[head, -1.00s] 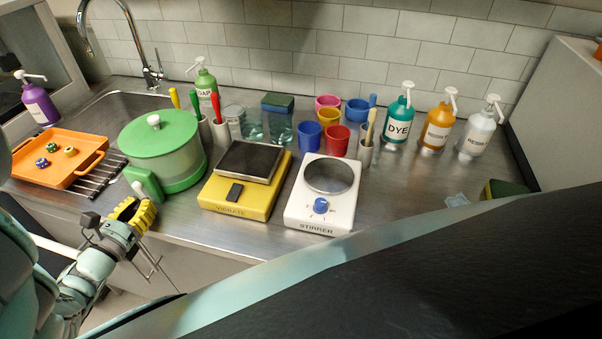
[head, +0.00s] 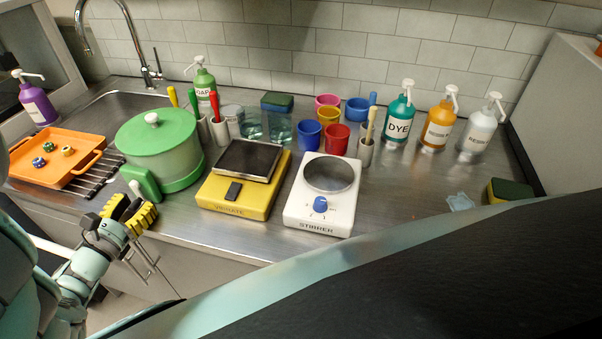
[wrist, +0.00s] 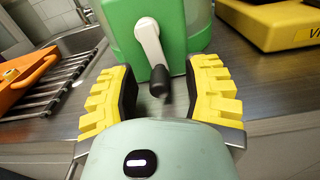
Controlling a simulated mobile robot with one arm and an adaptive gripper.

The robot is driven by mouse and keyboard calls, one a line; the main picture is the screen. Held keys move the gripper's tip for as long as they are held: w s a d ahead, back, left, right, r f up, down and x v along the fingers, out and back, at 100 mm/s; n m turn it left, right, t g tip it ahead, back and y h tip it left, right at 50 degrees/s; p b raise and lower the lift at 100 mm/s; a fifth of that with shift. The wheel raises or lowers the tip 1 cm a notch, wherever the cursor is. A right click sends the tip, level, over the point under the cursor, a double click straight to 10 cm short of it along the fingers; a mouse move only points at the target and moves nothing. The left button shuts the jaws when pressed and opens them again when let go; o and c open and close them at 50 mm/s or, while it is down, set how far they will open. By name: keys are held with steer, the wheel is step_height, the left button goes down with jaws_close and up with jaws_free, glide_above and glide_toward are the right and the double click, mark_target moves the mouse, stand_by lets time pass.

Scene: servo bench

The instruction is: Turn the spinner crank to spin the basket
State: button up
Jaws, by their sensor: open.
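The salad spinner (head: 162,150) has a green lid with a white knob, a clear body and a green base, and stands at the left of the bench. Its crank is a white arm (wrist: 150,42) on the green front housing, with a dark handle (wrist: 160,82) hanging down at its lower end. My gripper (head: 131,212) is open in front of the housing. In the wrist view the yellow-padded fingers (wrist: 160,95) stand on either side of the dark handle, apart from it. The basket inside cannot be made out.
An orange tray (head: 98,163) with small dice-like things lies left, over a drying rack (head: 105,177) by the sink. A yellow vibrate plate (head: 240,205) and a white stirrer (head: 318,215) stand right of the spinner. Cups and pump bottles stand behind.

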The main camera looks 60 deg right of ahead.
steer(key=shift+a, duration=0.1)
steer(key=shift+s+a, duration=0.15)
steer(key=shift+a, duration=0.45)
steer(key=v, duration=1)
steer(key=shift+s+a, duration=0.25)
steer(key=shift+s, duration=0.05)
steer(key=shift+o, duration=0.2)
steer(key=shift+a+f+b, duration=0.2)
steer(key=shift+a+b, duration=0.4)
steer(key=shift+b, duration=0.6)
steer(key=shift+c, duration=0.3)
steer(key=shift+n, duration=0.8)
steer(key=x, duration=0.4)
steer(key=b+x, duration=0.1)
steer(key=x, duration=0.4)
steer(key=b+x, duration=0.1)
steer(key=x, duration=0.3)
steer(key=shift+d+r, duration=0.3)
steer(key=shift+d, duration=0.1)
